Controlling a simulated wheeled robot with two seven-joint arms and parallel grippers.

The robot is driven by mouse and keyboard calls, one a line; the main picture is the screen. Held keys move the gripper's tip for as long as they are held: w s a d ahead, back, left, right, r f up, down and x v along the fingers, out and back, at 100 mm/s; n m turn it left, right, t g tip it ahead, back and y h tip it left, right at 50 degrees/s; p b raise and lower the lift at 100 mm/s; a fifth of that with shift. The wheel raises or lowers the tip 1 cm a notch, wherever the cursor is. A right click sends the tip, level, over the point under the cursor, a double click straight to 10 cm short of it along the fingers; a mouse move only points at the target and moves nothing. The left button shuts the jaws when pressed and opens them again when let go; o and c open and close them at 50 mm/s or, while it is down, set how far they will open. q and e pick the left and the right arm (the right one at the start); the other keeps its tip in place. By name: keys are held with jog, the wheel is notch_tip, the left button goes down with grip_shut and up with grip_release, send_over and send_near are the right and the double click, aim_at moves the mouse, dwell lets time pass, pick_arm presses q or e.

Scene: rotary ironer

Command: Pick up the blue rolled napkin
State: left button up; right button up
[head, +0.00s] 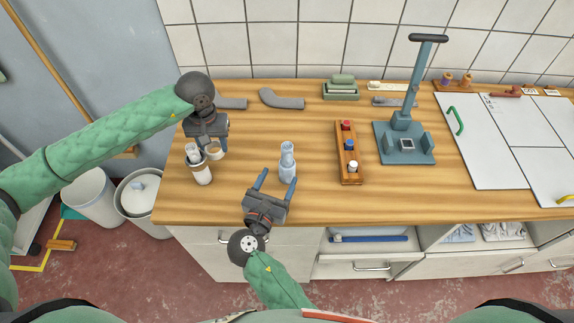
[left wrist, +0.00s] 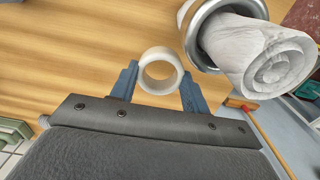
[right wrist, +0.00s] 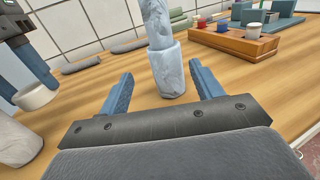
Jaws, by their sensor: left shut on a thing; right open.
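The blue rolled napkin (head: 287,150) stands upright in the middle of the wooden counter, its lower part wider, like a pale marbled sleeve or cup (right wrist: 168,72). In the right wrist view the napkin (right wrist: 155,22) rises ahead of the fingers, between their lines. My right gripper (head: 276,181) is open and empty, low over the counter on the napkin's near side. My left gripper (head: 210,146) is shut on a white ring (left wrist: 160,70), which also shows in the right wrist view (right wrist: 36,93).
A wooden rack (head: 349,170) with coloured pieces lies right of the blue napkin, then a blue-grey press stand (head: 404,145). Grey curved pieces (head: 282,99) lie behind.

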aim_at(290, 163)
jog(key=shift+d+x, duration=0.2)
jog(key=shift+x, duration=1.6)
jog(key=shift+d+x, duration=0.2)
jog(key=shift+x, duration=1.6)
jog(key=shift+s+f, duration=0.2)
jog(key=shift+a, duration=0.1)
jog(key=shift+c, duration=0.5)
jog(key=c, duration=1)
